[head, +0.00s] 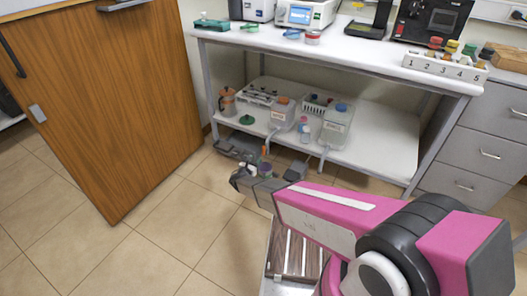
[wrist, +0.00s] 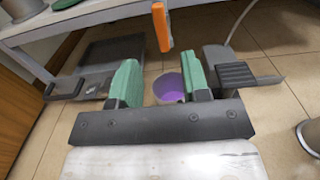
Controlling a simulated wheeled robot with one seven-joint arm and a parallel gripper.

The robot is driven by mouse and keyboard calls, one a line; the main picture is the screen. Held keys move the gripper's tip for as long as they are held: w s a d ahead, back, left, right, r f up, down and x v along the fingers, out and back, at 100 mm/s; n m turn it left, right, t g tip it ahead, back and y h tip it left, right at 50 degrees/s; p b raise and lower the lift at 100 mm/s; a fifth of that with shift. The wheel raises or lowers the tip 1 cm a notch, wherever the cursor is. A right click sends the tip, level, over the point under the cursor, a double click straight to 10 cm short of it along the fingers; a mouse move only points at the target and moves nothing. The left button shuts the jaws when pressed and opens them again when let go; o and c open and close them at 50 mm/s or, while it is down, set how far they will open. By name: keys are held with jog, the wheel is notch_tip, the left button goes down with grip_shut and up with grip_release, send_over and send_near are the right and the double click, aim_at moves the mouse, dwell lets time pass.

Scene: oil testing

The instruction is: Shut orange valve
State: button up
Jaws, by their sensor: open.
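The orange valve handle (wrist: 161,27) shows as an upright orange bar in the wrist view, beyond my fingertips and roughly in line with the gap between them. In the head view the orange valve (head: 267,145) is a small orange piece at the lower shelf's front edge, below the orange-capped container (head: 283,112). My gripper (wrist: 160,78) is open and empty, its green fingers spread apart, with a visible gap to the valve. In the head view my gripper (head: 248,173) is in front of and below the shelf. The valve's body and exact angle are unclear.
A purple-bottomed bucket (wrist: 168,88) stands on the floor beyond the fingers. A blue-capped container (head: 336,125) with a hose stands on the lower shelf (head: 385,140). A wooden cabinet (head: 110,95) stands left.

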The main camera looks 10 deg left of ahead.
aim_at(263, 151)
jog(key=x, duration=1)
jog(key=shift+s, duration=0.1)
grip_shut()
